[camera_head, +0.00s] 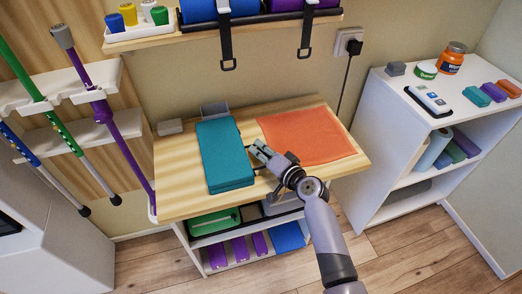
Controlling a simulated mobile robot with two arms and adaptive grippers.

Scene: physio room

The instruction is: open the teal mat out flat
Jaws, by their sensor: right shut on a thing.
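The teal mat (222,150) lies folded into a thick oblong on the left half of the wooden table top (179,190). My right gripper (254,161) comes in from the lower right and is at the mat's right edge, shut on it. The fingers partly hide that edge, so the exact grip is hard to see. My left gripper is not in view.
An orange cloth (312,135) lies flat to the right of the mat. A grey block (214,110) stands behind the mat and a pale box (170,127) sits at the back left corner. Straps (226,45) hang above from a wall shelf.

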